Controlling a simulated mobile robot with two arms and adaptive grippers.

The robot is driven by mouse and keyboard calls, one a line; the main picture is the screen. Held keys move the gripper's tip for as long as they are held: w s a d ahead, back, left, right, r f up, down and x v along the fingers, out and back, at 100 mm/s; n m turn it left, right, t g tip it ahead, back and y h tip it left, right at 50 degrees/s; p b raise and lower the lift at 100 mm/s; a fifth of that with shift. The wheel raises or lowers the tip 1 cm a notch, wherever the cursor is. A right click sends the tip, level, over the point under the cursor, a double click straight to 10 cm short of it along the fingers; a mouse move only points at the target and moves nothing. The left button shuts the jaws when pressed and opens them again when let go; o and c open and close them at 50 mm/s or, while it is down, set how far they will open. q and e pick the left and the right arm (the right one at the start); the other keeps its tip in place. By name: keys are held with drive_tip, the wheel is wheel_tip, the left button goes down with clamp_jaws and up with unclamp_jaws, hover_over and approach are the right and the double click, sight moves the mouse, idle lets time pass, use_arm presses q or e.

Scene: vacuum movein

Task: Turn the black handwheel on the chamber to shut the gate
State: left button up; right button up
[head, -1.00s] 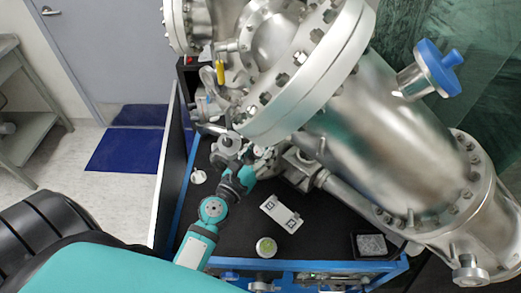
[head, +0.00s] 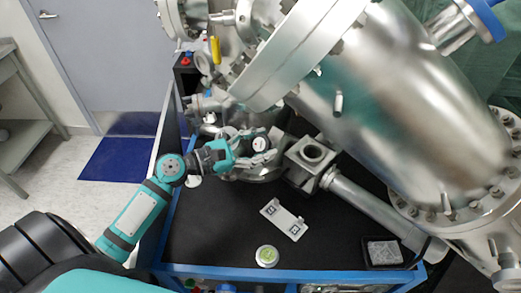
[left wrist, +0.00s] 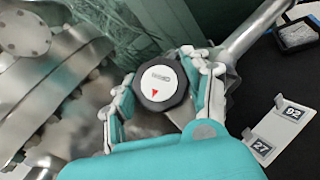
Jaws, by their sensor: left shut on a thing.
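My left gripper (head: 262,150) reaches in from the left and is shut on the handwheel. In the left wrist view its jointed fingers (left wrist: 158,82) lie on opposite sides of the rim. The wheel's stem is hidden behind it. My right gripper is out of view.
A white card with printed markers (head: 284,219) and a round white-and-green jar (head: 267,256) lie on the black bench top (head: 215,235). A dark tray with a grey block (head: 383,252) sits at right. Steel pipes and flanges crowd the wheel.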

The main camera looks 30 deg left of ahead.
use_arm(q)
drive_tip(key=m+g+h, duration=0.1)
drive_tip(key=m+g, duration=0.1)
drive_tip(key=m, duration=0.1)
drive_tip(key=shift+m, duration=0.4)
drive_tip(key=shift+r+m+g+h, duration=0.1)
drive_tip(key=shift+m+g+h, duration=0.4)
drive_tip(key=shift+m+g, duration=0.55)
drive_tip(key=m+g+p, duration=0.1)
drive_tip(key=m+g, duration=0.2)
drive_tip(key=m, duration=0.1)
drive_tip(key=shift+r+p, duration=0.1)
drive_tip(key=shift+p, duration=0.2)
drive_tip(key=shift+m+g+y+p, duration=0.4)
drive_tip(key=shift+m+g+p, duration=0.5)
drive_tip(key=shift+m+g, duration=0.35)
drive_tip(key=shift+f, duration=0.25)
